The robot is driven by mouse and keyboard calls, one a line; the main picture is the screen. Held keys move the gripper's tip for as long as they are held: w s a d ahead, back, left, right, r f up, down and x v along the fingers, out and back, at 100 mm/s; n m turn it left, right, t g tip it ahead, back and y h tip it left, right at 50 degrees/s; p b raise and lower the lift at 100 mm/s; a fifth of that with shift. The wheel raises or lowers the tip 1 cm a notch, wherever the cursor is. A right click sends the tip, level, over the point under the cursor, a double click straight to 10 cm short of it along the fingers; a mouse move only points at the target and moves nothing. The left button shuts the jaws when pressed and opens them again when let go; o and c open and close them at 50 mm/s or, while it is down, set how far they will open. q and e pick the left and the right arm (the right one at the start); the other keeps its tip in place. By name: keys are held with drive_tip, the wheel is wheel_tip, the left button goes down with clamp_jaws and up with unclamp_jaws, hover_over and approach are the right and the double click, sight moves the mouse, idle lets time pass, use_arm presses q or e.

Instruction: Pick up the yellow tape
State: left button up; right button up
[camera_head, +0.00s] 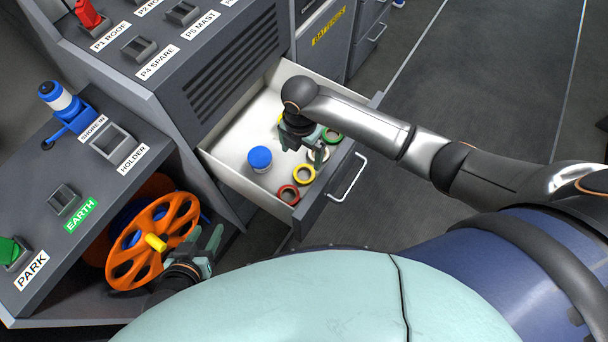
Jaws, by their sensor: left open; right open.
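The yellow tape (304,181) is a small ring lying in the open drawer (226,146), near its front, between a red tape (289,202) and a pale tape (325,156). My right gripper (318,152) is open over the drawer, just above and behind the yellow tape and partly in front of the pale tape. It holds nothing that I can see. My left gripper (211,243) is open at the lower left, beside the orange reel (128,262) and well away from the drawer.
A green tape (333,137) and a blue-capped jar (260,160) are also in the drawer. A small yellow item shows partly behind my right gripper. The drawer's front wall and handle (349,181) stick out. The console (170,75) rises behind; floor lies open to the right.

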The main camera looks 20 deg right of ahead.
drive_tip(key=b, duration=0.1)
hover_over(304, 176)
drive_tip(key=f, duration=0.5)
drive_tip(key=shift+a, duration=0.3)
drive_tip(key=f, duration=0.1)
drive_tip(key=f+b, duration=0.1)
drive_tip(key=f, duration=0.2)
drive_tip(key=shift+s+d+f+b, duration=0.1)
drive_tip(key=shift+d+f+b, duration=0.05)
drive_tip(key=shift+d+b, duration=0.25)
drive_tip(key=shift+a+f, duration=0.1)
drive_tip(key=shift+f, duration=0.35)
drive_tip(key=shift+c, duration=1.2)
drive_tip(key=c, duration=1)
